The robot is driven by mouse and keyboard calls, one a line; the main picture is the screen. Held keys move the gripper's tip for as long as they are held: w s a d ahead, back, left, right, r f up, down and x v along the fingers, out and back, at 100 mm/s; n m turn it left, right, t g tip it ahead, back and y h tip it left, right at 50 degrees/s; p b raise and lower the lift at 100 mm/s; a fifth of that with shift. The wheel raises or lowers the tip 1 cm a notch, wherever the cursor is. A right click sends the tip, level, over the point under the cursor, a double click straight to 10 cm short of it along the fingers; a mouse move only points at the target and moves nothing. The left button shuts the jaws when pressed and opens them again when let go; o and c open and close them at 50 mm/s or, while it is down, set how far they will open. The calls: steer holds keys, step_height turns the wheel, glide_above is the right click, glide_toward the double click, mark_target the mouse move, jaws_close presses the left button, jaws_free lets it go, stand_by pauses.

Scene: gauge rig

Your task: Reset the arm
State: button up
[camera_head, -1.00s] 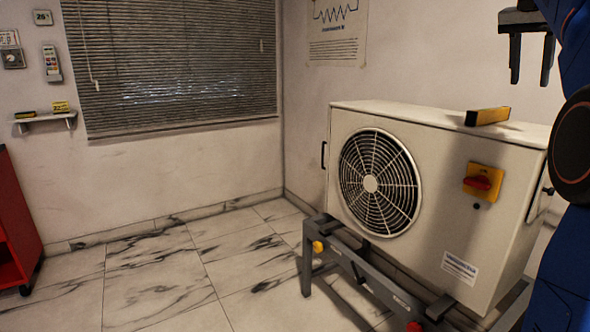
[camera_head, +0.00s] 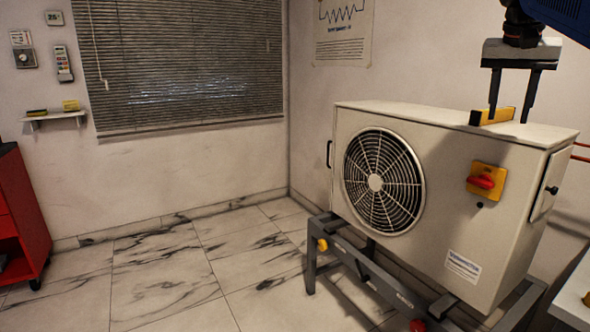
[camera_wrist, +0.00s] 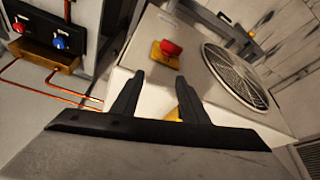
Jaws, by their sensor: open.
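My gripper (camera_head: 510,114) is open and empty. It points down over the right part of the top of the white outdoor fan unit (camera_head: 455,185). Its two dark fingers stand apart, close to a yellow and black block (camera_head: 478,118) lying on the unit's top. I cannot tell whether a finger touches the block. In the wrist view my gripper (camera_wrist: 158,82) shows both fingers spread. Only a small yellow part (camera_wrist: 174,113) shows there, mostly hidden behind the right finger and the gripper body.
The unit sits on a grey metal stand (camera_head: 340,250) and has a red and yellow switch (camera_head: 485,180). A red cabinet (camera_head: 22,215) stands at the left. Copper pipes (camera_wrist: 50,92) run from a panel with red and blue knobs (camera_wrist: 60,43). The marble floor at left is clear.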

steer(key=s+a+f+n+y, duration=0.1)
steer(key=s+a+f, duration=0.5)
steer(key=f, duration=0.7)
steer(key=s+a+f+n+t+y, duration=0.1)
steer(key=s+a+f+n, duration=0.3)
steer(key=s+f, duration=0.6)
steer(key=s+a+f+n+y, duration=0.1)
steer(key=s+a+f+n, duration=0.2)
steer(key=s+a+f, duration=0.5)
step_height(320, 180, down, 8)
steer(key=shift+s+f+t, duration=0.15)
steer(key=shift+s+t, duration=0.05)
steer(key=shift+t, duration=0.1)
